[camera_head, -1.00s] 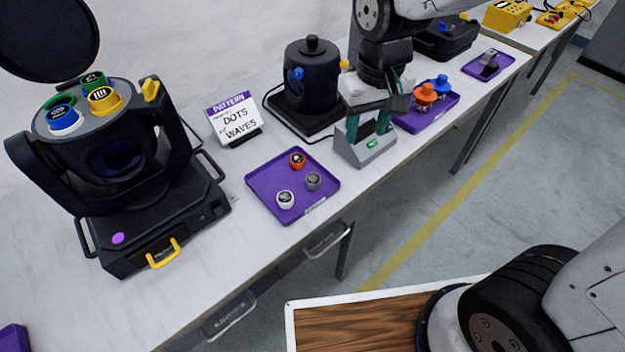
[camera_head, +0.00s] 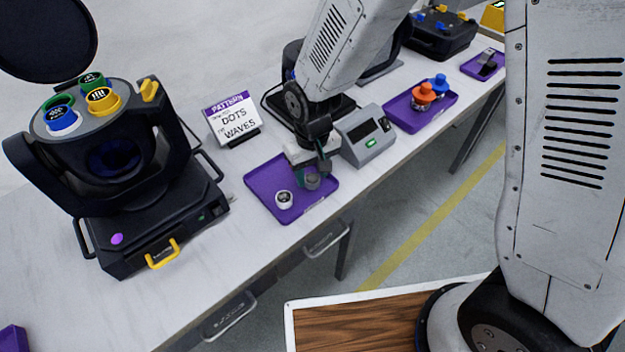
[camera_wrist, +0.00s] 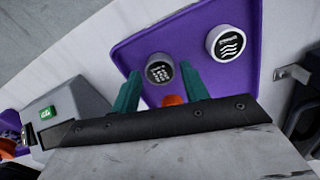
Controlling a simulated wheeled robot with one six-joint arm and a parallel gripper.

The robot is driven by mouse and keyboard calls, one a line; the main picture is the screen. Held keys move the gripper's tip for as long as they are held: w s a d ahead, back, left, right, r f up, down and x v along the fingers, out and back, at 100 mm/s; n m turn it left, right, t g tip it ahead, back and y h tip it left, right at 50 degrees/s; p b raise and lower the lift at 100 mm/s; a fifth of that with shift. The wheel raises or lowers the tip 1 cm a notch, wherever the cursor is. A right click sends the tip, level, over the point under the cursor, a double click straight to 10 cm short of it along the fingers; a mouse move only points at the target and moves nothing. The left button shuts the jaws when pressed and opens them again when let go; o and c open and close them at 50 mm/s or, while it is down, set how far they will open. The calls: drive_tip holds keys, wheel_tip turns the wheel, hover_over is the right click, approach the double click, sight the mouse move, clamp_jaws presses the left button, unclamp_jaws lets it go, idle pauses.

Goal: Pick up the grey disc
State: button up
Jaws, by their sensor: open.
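The grey disc (camera_head: 312,181) is a small round piece with a dark patterned face on the purple tray (camera_head: 262,174). In the wrist view the grey disc (camera_wrist: 159,71) lies between and beyond the tips of my two green fingers. My gripper (camera_head: 312,172) is open over the right part of the tray; it also shows in the wrist view (camera_wrist: 162,80). The fingers do not visibly touch the disc. A white disc with wave marks (camera_wrist: 228,43) sits beside it on the tray. An orange disc (camera_wrist: 174,100) shows partly between the fingers, nearer the palm.
A grey device with a green display (camera_head: 368,136) stands right of the tray. A pattern sign (camera_head: 232,117) stands behind it. A black lamp (camera_head: 115,180) with coloured caps is at left. Another purple tray (camera_head: 440,112) holds orange and blue knobs.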

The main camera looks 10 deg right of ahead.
drive_tip(key=shift+f, duration=0.45)
drive_tip(key=shift+c, duration=0.4)
drive_tip(key=c, duration=0.7)
drive_tip(key=shift+r, duration=0.15)
